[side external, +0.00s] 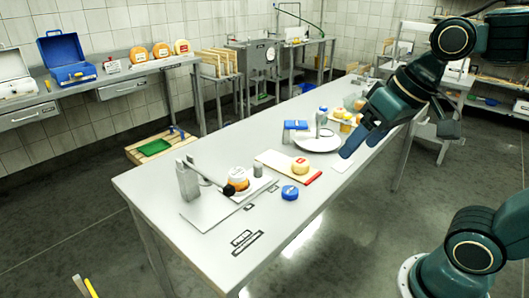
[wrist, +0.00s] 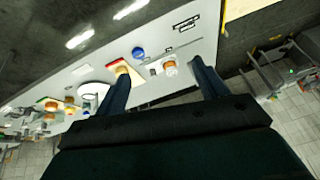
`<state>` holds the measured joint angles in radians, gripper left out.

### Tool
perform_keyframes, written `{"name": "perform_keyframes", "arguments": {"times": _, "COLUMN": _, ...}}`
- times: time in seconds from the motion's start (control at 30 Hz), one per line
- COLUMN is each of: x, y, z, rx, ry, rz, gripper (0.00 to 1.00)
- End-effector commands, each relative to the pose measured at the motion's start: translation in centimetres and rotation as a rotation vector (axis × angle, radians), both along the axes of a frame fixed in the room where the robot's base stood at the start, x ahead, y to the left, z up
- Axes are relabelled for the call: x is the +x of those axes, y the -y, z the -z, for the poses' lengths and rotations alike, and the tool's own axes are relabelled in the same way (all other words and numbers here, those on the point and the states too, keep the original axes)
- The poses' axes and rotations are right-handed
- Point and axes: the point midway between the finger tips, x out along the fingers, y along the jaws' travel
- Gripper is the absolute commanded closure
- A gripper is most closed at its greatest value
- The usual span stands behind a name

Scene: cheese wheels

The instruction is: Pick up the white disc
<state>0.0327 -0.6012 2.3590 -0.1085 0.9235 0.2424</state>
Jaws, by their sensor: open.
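A white disc (side external: 237,172) lies on top of an orange cheese wheel (side external: 238,183) at the small press on the table. In the wrist view the white disc (wrist: 169,66) shows small and far off, between the finger tips. A larger flat white round plate (side external: 318,144) sits farther along the table, with a grey and blue item on it. My gripper (side external: 397,141) is open and empty, in the air above the table's right side. It is well away from the press and the disc. The wrist view shows both fingers (wrist: 160,69) spread wide.
The press (side external: 187,180) has a lever with a black knob beside the disc. A white and red board (side external: 275,165) with a yellow cheese and a blue round item (side external: 290,192) stand nearby. The table's (side external: 160,200) front left is mostly bare.

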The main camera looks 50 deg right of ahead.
Motion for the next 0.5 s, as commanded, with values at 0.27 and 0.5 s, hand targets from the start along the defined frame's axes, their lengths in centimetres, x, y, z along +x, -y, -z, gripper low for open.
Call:
{"name": "perform_keyframes", "arguments": {"times": 0.27, "x": 6.2, "y": -1.1, "z": -2.5, "rx": 0.168, "ry": -0.073, "rz": 0.203, "gripper": 0.28}}
{"name": "perform_keyframes", "arguments": {"times": 0.5, "x": 11.6, "y": -1.3, "z": -3.4, "rx": 0.299, "ry": -0.15, "rz": 0.387, "gripper": 0.28}}
